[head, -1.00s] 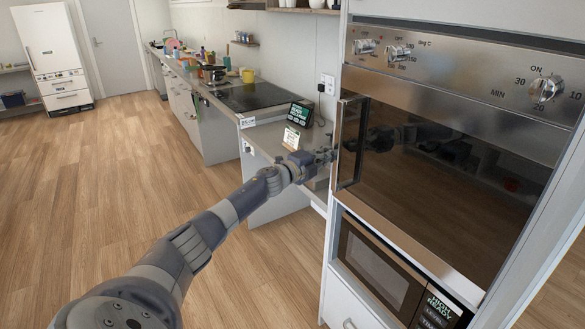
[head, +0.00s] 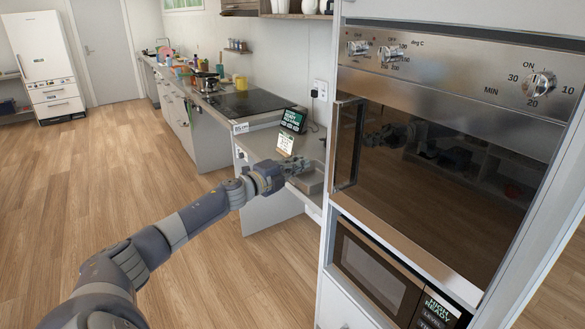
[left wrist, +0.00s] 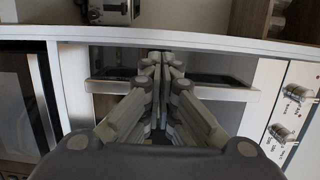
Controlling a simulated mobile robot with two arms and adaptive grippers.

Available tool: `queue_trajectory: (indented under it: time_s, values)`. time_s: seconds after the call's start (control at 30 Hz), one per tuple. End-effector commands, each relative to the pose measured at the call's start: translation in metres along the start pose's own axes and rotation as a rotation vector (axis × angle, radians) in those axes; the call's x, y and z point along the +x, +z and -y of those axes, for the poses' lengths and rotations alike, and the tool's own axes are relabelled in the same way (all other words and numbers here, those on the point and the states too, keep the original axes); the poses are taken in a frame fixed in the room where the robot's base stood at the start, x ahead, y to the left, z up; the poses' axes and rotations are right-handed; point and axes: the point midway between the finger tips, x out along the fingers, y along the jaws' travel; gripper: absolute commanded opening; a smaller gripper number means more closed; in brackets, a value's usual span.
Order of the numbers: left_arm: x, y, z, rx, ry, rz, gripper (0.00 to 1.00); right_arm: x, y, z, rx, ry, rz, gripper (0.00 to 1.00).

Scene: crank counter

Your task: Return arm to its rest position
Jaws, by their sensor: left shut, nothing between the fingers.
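My left arm (head: 190,222) reaches in from the bottom left of the head view. Its left gripper (head: 308,168) is over the small low counter, just left of the oven door handle (head: 347,145), with a gap between them. The fingers are small there. In the left wrist view the left gripper (left wrist: 163,62) shows its fingertips together with nothing between them. The oven door (head: 430,190) is shut. My right gripper is not in view.
The tall oven cabinet, with a microwave (head: 375,270) below the oven, stands close on the right. A dark display (head: 293,121) and a card (head: 287,143) stand on the counter behind the gripper. The wooden floor (head: 120,190) at left is clear.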

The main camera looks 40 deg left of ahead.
Motion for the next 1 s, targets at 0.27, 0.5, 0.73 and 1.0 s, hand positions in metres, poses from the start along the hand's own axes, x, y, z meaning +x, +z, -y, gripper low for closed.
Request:
queue_trajectory:
  time_s: [0.27, 0.5, 0.73, 1.0]
  values:
    - [-0.015, 0.003, -0.001, 0.0, 0.001, 0.0, 0.0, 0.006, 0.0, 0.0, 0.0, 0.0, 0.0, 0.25]
    - [-0.02, 0.004, 0.0, 0.0, 0.001, 0.0, 0.0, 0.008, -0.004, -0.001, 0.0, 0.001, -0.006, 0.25]
    - [-0.02, 0.004, -0.002, -0.003, 0.002, 0.001, 0.0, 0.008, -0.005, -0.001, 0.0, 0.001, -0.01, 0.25]
    - [-0.032, 0.011, -0.101, -0.169, 0.099, 0.092, 0.0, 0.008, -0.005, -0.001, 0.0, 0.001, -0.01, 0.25]
